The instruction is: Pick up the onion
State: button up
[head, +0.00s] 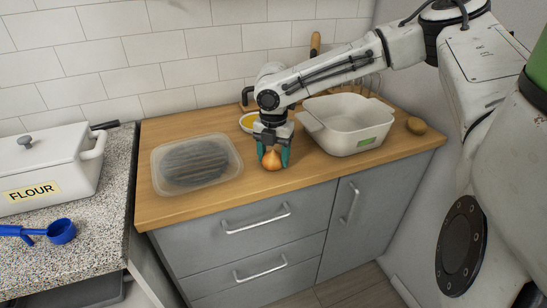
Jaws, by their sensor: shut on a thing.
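The onion (272,160) is round and golden brown with a pointed top. It is at the front part of the wooden counter, between the clear container and the white basin. My gripper (273,153) points down over it, with its teal fingers on either side of the onion. The gripper is shut on the onion. I cannot tell whether the onion's underside touches the counter.
A clear plastic container (158,177) lies left of the gripper. A flour bin (50,163) and blue scoop (61,231) are far left.

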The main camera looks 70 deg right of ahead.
notch_tip(320, 180, up, 3)
jog(key=shift+f, duration=0.2)
jog(key=s+a+r+p, duration=0.1)
jog(key=s+a+r, duration=0.7)
jog(key=s+r, duration=0.3)
jog(key=s+d+r+p, duration=0.1)
jog(key=d+r+p, duration=0.3)
jog(key=d+p, duration=0.85)
jog(key=d+f+b, duration=0.3)
jog(key=d+f, duration=0.1)
jog(key=d, duration=1.1)
jog(key=shift+s+d, duration=0.3)
jog(key=shift+s, duration=0.1)
jog(key=shift+f+b, duration=1.75)
jog(key=shift+f, duration=2.45)
